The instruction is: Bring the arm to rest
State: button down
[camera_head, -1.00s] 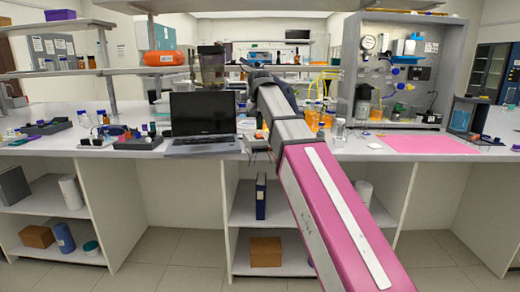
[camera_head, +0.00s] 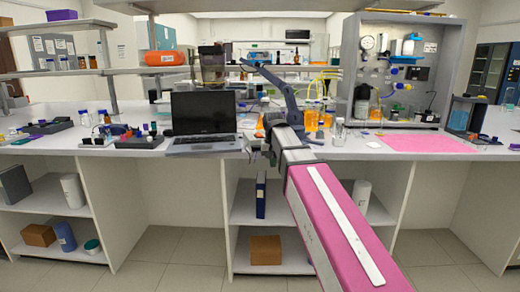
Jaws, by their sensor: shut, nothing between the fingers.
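My arm (camera_head: 330,225) rises from the bottom right of the head view as a long pink link with a white strip. It leads to a grey section (camera_head: 286,140) at the bench's front edge, right of the laptop. A blue-grey jointed piece (camera_head: 283,90) stands up behind the grey section; I cannot tell whether it is part of my arm. My gripper cannot be made out; the end of the arm is hidden or too small to tell.
An open laptop (camera_head: 203,112) stands close left of the arm. Orange-filled bottles (camera_head: 312,120) and a framed rig (camera_head: 400,75) stand to the right, near a pink mat (camera_head: 430,144). Shelves (camera_head: 60,73) are at upper left. The floor in front is clear.

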jog(key=s+d+f, duration=0.4)
jog(key=s+f, duration=0.2)
jog(key=f, duration=0.5)
jog(key=s+d+f, duration=0.5)
jog(key=s+f, duration=0.1)
jog(key=f, duration=0.4)
jog(key=s+d+f+g, duration=0.1)
jog(key=s+d+f, duration=0.3)
jog(key=f, duration=0.7)
jog(key=shift+s+d+f, duration=0.35)
jog(key=shift+s, duration=0.55)
jog(key=shift+d, duration=0.1)
